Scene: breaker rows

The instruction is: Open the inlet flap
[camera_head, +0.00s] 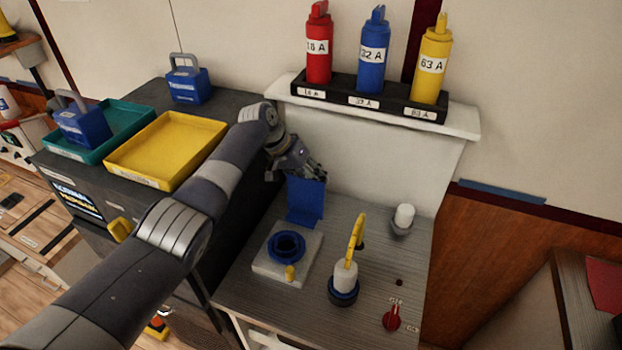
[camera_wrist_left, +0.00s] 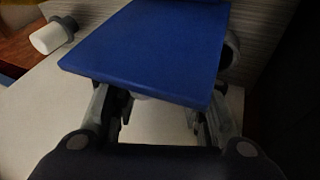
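The blue inlet flap (camera_head: 306,200) stands raised, close to upright, behind the round blue inlet (camera_head: 286,246) on a pale square plate. The inlet's opening is uncovered. My left gripper (camera_head: 300,168) is at the flap's upper edge, on its far side. In the left wrist view the flap (camera_wrist_left: 155,50) fills the upper middle and hides the fingertips. The fingers of my left gripper (camera_wrist_left: 158,112) are spread wide apart there, so it looks open. Whether they touch the flap cannot be told. My right gripper is not in view.
A white plug with a yellow lever (camera_head: 346,275), a red knob (camera_head: 392,318) and a white peg (camera_head: 403,217) stand on the bench right of the inlet. A breaker rack (camera_head: 345,95) sits on the ledge behind. Yellow (camera_head: 165,148) and teal (camera_head: 75,155) trays lie left.

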